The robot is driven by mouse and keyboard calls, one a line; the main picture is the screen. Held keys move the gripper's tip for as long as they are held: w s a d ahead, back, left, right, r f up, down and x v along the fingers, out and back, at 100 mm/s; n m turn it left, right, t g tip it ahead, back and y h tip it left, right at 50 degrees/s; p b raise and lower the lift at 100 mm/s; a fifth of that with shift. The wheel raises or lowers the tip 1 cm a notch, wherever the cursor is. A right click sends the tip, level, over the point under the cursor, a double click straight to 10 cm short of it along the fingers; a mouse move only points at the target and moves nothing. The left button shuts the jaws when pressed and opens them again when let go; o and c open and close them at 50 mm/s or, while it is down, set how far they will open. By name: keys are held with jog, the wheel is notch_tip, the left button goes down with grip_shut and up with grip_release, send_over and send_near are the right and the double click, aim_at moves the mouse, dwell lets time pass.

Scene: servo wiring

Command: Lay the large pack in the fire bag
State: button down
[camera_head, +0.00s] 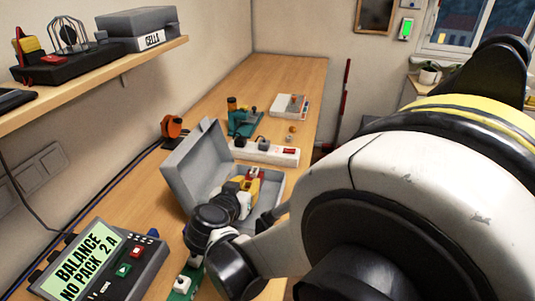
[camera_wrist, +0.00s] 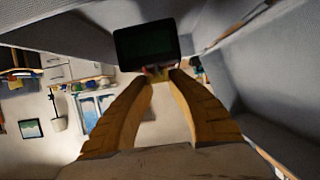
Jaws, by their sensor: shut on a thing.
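The grey fire bag (camera_head: 184,166) stands open on the workbench in the head view, its lid raised at the left. Its grey walls fill the right side of the wrist view (camera_wrist: 265,75). My gripper (camera_head: 250,182) reaches into the bag's open space. In the wrist view the tips of its two tan fingers (camera_wrist: 161,74) are closed on the edge of a dark rectangular block (camera_wrist: 146,43), which appears to be the large pack. In the head view the pack is largely hidden by my gripper, and I cannot tell whether it touches the bag's floor.
A charger (camera_head: 98,264) at front left reads "BALANCE NO PACK 2 A". A white power strip (camera_head: 272,154) lies just behind the bag. A green-and-orange tool (camera_head: 243,120) and a small box (camera_head: 290,106) stand farther back. A shelf with a "CELLS" box (camera_head: 138,28) overhangs the left.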

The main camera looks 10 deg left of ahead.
jog(key=shift+f, duration=0.5)
jog(key=shift+f+b, duration=0.5)
jog(key=shift+f, duration=0.05)
jog(key=shift+f, duration=0.1)
jog(key=c, duration=1.4)
grip_release()
